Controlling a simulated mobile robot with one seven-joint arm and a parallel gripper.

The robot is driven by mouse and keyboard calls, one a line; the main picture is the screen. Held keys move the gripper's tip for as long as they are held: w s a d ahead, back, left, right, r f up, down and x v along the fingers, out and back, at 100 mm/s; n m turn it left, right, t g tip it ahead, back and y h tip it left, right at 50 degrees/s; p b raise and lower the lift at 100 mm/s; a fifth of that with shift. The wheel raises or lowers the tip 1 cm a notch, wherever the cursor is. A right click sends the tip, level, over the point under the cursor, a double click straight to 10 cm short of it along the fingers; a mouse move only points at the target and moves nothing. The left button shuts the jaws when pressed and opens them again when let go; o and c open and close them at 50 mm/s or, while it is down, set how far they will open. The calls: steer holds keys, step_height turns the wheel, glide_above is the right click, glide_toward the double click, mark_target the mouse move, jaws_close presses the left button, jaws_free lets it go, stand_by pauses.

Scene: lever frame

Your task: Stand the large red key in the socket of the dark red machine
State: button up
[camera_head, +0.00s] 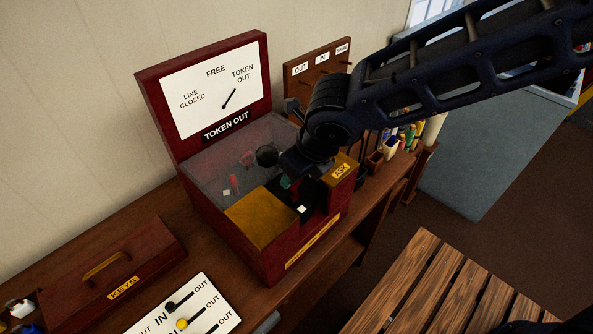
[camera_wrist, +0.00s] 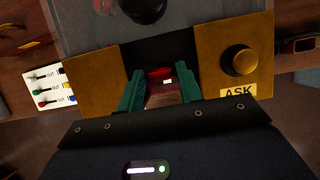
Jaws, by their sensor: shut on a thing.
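The dark red machine (camera_head: 205,93) stands on the wooden desk, with a dial panel, a glass-topped body and gold plates. My gripper (camera_head: 303,197) is over the dark recess between the gold plates, at the machine's front. In the wrist view its green fingers (camera_wrist: 160,84) are shut on a red thing (camera_wrist: 160,73), which looks like the large red key and has a small white patch beside it. Most of the key is hidden between the fingers. I cannot tell whether its lower end touches the recess. The socket is not clearly visible.
The ASK plate with a round knob (camera_wrist: 239,61) is close to the right of my gripper. A KEYS box (camera_head: 110,275) and a white IN/OUT board (camera_head: 190,305) lie to the left. A peg board (camera_head: 310,62) stands behind. A slatted wooden surface (camera_head: 440,290) is at front right.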

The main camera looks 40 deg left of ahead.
mark_target(296, 187)
steer(key=shift+f, duration=2.5)
steer(key=o, duration=1.1)
steer(key=v, duration=0.7)
steer(key=shift+r, duration=0.15)
steer(key=v, duration=1)
steer(key=shift+r, duration=0.25)
steer(key=shift+d, duration=0.15)
